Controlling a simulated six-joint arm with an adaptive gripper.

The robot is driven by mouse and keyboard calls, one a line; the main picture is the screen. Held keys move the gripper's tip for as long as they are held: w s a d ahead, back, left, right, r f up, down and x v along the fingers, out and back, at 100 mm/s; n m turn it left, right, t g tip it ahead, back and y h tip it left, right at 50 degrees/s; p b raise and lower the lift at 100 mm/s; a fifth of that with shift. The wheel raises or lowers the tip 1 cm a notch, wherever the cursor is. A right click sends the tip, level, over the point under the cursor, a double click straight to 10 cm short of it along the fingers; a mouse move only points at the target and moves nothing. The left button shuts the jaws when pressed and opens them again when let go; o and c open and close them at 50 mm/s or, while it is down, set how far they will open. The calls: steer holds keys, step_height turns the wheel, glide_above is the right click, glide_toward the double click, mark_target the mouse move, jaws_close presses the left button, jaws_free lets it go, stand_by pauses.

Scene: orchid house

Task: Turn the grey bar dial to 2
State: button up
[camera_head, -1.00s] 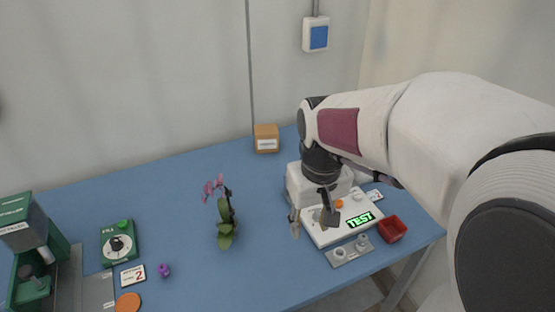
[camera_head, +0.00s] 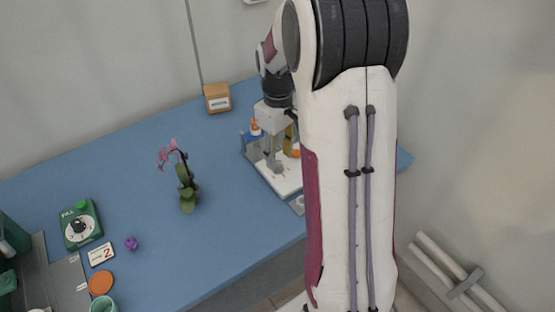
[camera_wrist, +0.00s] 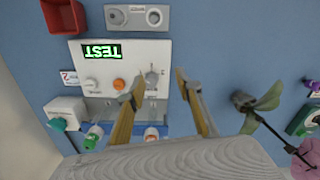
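The grey bar dial (camera_wrist: 152,76) stands on a white panel (camera_wrist: 135,58) with a green lit TEST display (camera_wrist: 101,51), upside down in the wrist view. A small mark sits beside the dial, too small to read surely. My gripper (camera_wrist: 160,80) is open, with its two tan fingers on either side of the dial in the picture. I cannot tell whether either finger touches it. In the head view my gripper (camera_head: 282,152) is over the white panel (camera_head: 287,183); my arm hides the panel's right part and its display.
An orange button (camera_wrist: 119,84) and a round white knob (camera_wrist: 92,83) are beside the dial. A grey plate with knobs (camera_wrist: 137,18) and a red bin (camera_wrist: 64,15) lie past the panel. An orchid (camera_head: 187,185) stands left; blue table between is clear.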

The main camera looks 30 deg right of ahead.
mark_target(278, 163)
steer(key=w+n, duration=0.1)
steer(key=w+d+n, duration=0.1)
steer(key=shift+w+d+r, duration=0.2)
steer(key=shift+w, duration=0.2)
steer(key=shift+w+d+r+n+t, duration=0.1)
steer(key=shift+w+r+n+t, duration=0.1)
steer(key=shift+n+t, duration=0.1)
steer(key=shift+n, duration=0.7)
steer(key=shift+f, duration=0.1)
steer(key=shift+w+d+f, duration=0.1)
steer(key=shift+f, duration=3.7)
jaws_close()
